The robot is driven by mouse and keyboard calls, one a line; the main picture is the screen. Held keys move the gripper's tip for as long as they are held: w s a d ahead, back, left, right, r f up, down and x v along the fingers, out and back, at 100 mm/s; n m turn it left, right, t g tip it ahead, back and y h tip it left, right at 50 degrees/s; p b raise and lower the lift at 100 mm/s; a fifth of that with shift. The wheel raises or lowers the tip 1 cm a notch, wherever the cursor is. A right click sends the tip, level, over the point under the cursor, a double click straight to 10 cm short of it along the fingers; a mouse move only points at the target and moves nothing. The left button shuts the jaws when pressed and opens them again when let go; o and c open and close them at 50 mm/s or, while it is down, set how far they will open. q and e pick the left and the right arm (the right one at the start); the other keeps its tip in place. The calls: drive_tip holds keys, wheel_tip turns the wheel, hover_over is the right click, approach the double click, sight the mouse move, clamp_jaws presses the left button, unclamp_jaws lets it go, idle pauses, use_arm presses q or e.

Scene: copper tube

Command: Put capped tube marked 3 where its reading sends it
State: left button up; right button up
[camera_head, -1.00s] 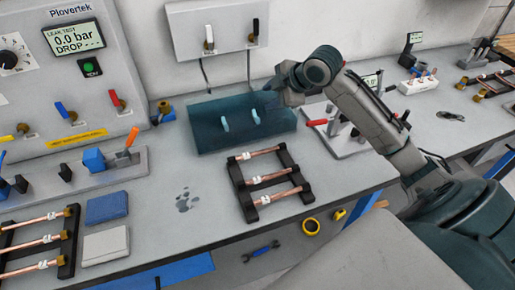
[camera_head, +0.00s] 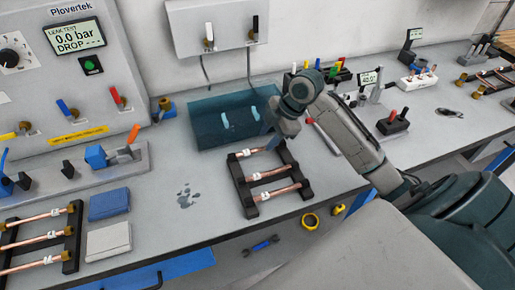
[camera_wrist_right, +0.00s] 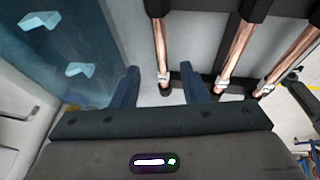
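A black rack (camera_head: 249,197) holds three copper tubes with white tags and brass ends; the number marks are too small to read. My right gripper (camera_head: 275,141) is low at the rack's far right corner, by the far tube (camera_head: 258,152). In the right wrist view my right gripper (camera_wrist_right: 161,86) is open, its two dark fingers on either side of the end of one tube (camera_wrist_right: 161,45), apart from it. The Plovertek leak-test display (camera_head: 75,36) reads 0.0 bar, DROP with dashes. My left gripper is not in view.
A teal water bath (camera_head: 205,137) with two pale blue holders lies behind the rack. A second rack (camera_head: 72,240) with three tubes stands at the left, near blue (camera_head: 108,204) and grey (camera_head: 107,241) blocks. Wet spots mark the bench between. Test stands are at the right.

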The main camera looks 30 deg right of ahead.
sight(258, 148)
drive_tip(key=x, duration=0.1)
drive_tip(key=p+x, duration=0.1)
drive_tip(key=x, duration=0.1)
drive_tip(key=shift+a, duration=0.35)
drive_tip(key=shift+w+a+f, duration=0.1)
drive_tip(key=shift+f, duration=0.5)
clamp_jaws()
drive_tip(key=shift+r, duration=0.5)
drive_tip(key=shift+s+a+r+b, duration=0.2)
drive_tip(key=shift+r+b, duration=0.25)
drive_tip(key=shift+r, duration=0.15)
drive_tip(key=shift+s+a+r+b, duration=0.1)
drive_tip(key=shift+s+r+b, duration=0.1)
drive_tip(key=shift+r+b, duration=0.3)
drive_tip(key=s+a+b, duration=0.1)
drive_tip(key=s+a, duration=0.1)
drive_tip(key=s, duration=0.2)
drive_tip(key=s+a+r, duration=0.1)
drive_tip(key=s+a, duration=0.2)
drive_tip(key=s, duration=0.1)
drive_tip(key=s+a+b, duration=0.1)
drive_tip(key=s+a, duration=0.1)
drive_tip(key=s, duration=0.2)
drive_tip(key=shift+a+r+b, duration=0.3)
drive_tip(key=shift+r+b, duration=0.05)
drive_tip(key=shift+r, duration=0.05)
drive_tip(key=shift+s+a, duration=0.15)
drive_tip(key=shift+s, duration=0.3)
